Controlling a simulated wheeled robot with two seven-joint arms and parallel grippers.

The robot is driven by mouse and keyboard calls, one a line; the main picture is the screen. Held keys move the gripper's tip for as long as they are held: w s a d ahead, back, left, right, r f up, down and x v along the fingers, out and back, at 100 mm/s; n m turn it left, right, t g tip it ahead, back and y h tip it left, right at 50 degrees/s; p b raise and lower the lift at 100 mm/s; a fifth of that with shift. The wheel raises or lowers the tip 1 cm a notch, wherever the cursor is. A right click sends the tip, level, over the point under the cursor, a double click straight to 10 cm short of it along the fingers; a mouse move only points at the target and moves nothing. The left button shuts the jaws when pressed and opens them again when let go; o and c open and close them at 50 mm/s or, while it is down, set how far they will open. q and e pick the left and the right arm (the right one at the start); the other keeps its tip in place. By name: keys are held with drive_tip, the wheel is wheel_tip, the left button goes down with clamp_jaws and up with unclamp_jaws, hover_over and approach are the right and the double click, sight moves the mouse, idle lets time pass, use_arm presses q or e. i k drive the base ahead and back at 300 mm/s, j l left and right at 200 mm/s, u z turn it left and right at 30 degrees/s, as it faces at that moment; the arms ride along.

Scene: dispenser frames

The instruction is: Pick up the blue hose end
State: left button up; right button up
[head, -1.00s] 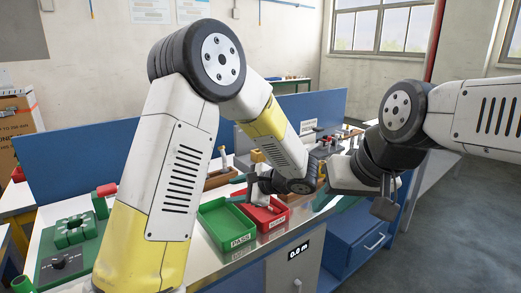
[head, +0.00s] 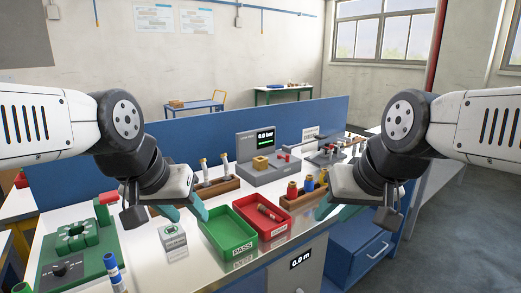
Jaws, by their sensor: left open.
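A short blue cylinder (head: 309,183) stands in a wooden rack at the centre right. I cannot tell for certain which is the blue hose end. My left gripper (head: 184,210) is open and empty, hanging over the bench left of the green tray, apart from both blue pieces. My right gripper (head: 337,209) hangs near the bench's right end, just right of that rack; its finger gap is unclear and nothing shows in it.
A green PASS tray (head: 228,236) and a red tray (head: 262,220) holding a small tube lie mid-bench. A wooden rack (head: 215,187) with pale tubes and a grey gauge unit (head: 262,160) stand behind. A green fixture (head: 75,240) is at left. A blue panel (head: 110,150) bounds the back.

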sight(118, 284)
drive_tip(key=u, duration=1)
drive_tip(key=k+j+u, duration=0.2)
drive_tip(key=j, duration=0.2)
drive_tip(key=k, duration=0.05)
